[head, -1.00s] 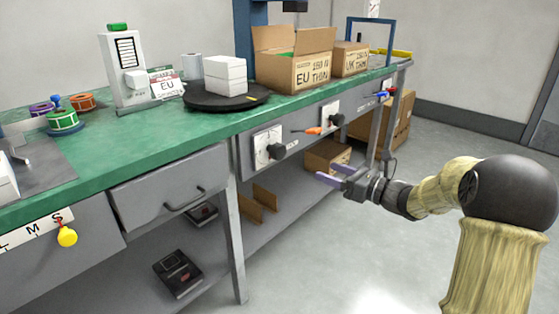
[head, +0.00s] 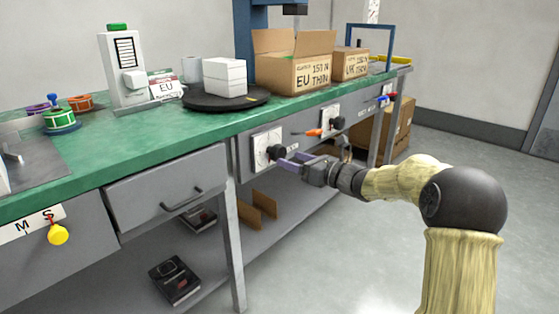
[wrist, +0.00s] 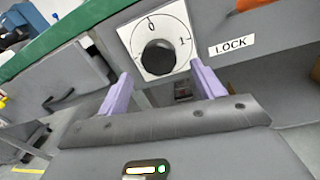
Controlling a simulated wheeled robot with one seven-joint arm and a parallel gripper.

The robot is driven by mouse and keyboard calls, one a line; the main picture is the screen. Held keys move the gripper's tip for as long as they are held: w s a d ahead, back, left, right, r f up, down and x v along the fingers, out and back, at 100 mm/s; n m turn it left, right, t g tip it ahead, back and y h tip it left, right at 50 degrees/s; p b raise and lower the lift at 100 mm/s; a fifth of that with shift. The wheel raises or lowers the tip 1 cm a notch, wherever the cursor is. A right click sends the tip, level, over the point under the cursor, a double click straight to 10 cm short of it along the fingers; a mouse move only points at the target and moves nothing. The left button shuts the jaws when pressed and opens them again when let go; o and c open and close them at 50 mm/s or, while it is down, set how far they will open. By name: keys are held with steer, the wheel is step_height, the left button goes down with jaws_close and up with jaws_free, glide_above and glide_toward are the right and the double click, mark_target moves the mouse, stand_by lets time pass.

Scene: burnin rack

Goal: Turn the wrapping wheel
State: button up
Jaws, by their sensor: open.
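A round black turntable (head: 205,103) lies on the green bench top and carries a stack of white boxes (head: 225,77). A black knob (head: 275,153) on a white dial plate (head: 259,148) is on the bench's front panel. In the wrist view the knob (wrist: 158,57) sits on its dial marked 0 and 1, beside a LOCK label (wrist: 232,45). My gripper (head: 282,158) is open, its purple fingers pointing at this knob. In the wrist view the fingers (wrist: 163,84) stand to either side and slightly below it, empty; contact cannot be told.
A second black knob (head: 337,123) and an orange handle (head: 314,132) are farther right on the panel. Cardboard boxes (head: 297,78) stand on the bench behind the turntable. A drawer (head: 168,190) is to the left. The floor to the right is clear.

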mark_target(282, 156)
steer(key=b+x, duration=0.1)
steer(key=x, duration=0.4)
steer(key=shift+w+a, duration=0.2)
steer(key=shift+a, duration=0.05)
steer(key=c, duration=1)
